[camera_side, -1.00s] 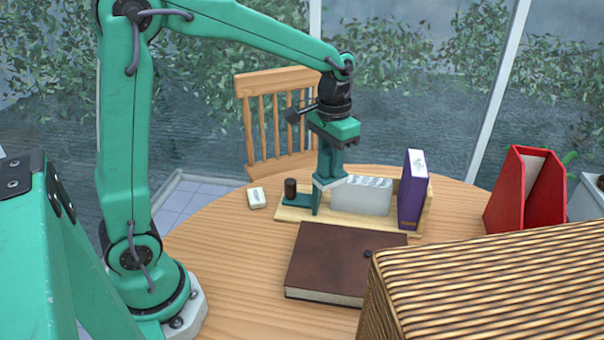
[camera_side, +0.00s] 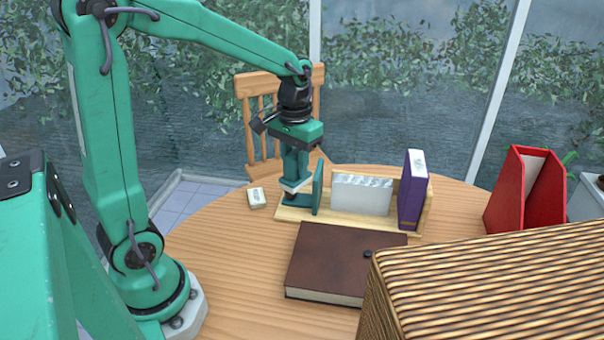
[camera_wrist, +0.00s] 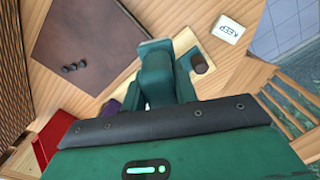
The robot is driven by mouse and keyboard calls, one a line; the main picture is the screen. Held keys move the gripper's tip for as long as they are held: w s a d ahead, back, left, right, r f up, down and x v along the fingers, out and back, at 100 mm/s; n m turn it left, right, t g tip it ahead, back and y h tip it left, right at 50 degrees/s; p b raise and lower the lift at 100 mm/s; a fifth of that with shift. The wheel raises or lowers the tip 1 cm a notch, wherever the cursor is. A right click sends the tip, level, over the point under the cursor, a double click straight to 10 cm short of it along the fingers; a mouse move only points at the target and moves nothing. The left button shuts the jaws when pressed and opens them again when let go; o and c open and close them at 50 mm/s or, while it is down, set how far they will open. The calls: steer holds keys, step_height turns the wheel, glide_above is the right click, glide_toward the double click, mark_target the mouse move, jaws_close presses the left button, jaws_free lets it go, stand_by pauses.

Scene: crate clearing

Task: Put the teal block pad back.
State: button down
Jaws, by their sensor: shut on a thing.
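The teal block (camera_side: 318,190) stands as a thin upright plate at the left end of the wooden stand, with a low teal foot to its left. A dark brown knob (camera_wrist: 201,64) shows beside my fingers in the wrist view; my gripper hides it in the side view. My gripper (camera_side: 296,190) is low over the foot, just left of the plate, and shut on part of the teal block. Its exact contact is hidden. A white block (camera_side: 360,195) stands right of the plate, with a narrow gap between.
A purple book (camera_side: 412,192) stands at the right of the wooden stand (camera_side: 292,215). A brown book (camera_side: 338,262) lies in front. A white KEEP tag (camera_side: 257,198) lies left. A wicker box (camera_side: 480,285) and red file holder (camera_side: 525,190) are at right.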

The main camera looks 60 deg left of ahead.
steer(key=s+a+f+n, duration=0.1)
steer(key=s+a+n, duration=0.1)
steer(key=s, duration=0.3)
steer(key=s+a+f+n, duration=0.2)
steer(key=s+a+n, duration=0.1)
steer(key=s, duration=0.3)
steer(key=shift+a+f+n, duration=0.15)
steer(key=shift+f+n, duration=0.15)
steer(key=shift+n, duration=0.1)
steer(key=shift+a, duration=0.1)
steer(key=s+a+f, duration=0.3)
steer(key=a+f, duration=0.4)
steer(key=a, duration=0.4)
steer(key=shift+f, duration=0.1)
steer(key=shift+f, duration=1.7)
steer(key=shift+f, duration=0.15)
